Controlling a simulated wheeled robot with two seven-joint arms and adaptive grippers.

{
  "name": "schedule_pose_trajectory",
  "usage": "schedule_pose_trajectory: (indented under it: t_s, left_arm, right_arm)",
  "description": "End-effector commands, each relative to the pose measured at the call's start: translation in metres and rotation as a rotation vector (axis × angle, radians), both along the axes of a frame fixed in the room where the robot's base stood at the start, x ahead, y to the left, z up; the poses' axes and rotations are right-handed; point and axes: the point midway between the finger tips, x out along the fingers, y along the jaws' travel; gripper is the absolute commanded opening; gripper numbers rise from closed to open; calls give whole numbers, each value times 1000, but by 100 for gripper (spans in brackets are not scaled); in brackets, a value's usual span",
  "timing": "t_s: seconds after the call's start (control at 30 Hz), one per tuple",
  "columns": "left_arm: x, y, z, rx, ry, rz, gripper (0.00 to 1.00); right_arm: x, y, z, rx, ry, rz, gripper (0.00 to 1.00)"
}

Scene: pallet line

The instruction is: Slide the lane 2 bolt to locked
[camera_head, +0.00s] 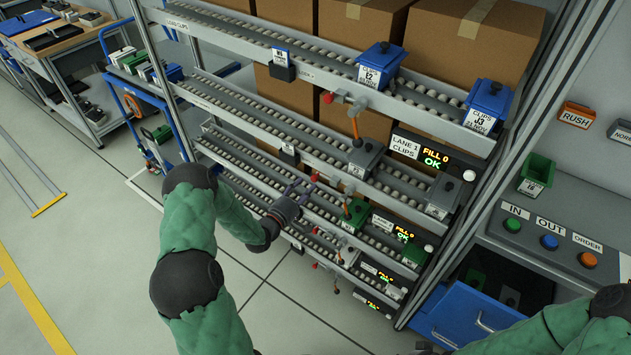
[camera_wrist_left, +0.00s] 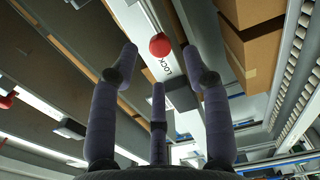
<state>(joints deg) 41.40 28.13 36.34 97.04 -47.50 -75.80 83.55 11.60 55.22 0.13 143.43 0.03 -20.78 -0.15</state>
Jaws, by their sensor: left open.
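In the left wrist view, a round red knob (camera_wrist_left: 160,45) shows beyond the spread fingers of my left gripper (camera_wrist_left: 159,70), between the two outer fingertips. No contact is visible. My right gripper is out of frame.
Another red-knobbed bolt (camera_head: 327,97) is on the level above. Lit lane signs (camera_head: 433,153) and grey and blue bins (camera_head: 380,62) line the rack. A green bin (camera_head: 537,172) and a button panel stand right. The floor at left is clear.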

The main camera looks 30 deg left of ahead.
Motion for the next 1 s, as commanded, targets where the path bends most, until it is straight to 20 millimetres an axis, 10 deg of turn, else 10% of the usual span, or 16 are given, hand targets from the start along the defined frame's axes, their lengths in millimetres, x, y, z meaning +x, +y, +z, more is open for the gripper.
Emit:
schedule_pose_trajectory:
  t_s: [0.3,0.77,0.93,1.0]
  left_arm:
    - [48,-5,-2,1,1,-1,48]
    - [59,-5,0,0,2,0,48]
    - [59,-5,0,0,2,0,3]
    - [59,-5,0,1,2,0,0]
  right_arm:
    - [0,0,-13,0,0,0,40]
    - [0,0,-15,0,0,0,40]
    - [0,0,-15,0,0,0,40]
    - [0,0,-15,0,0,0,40]
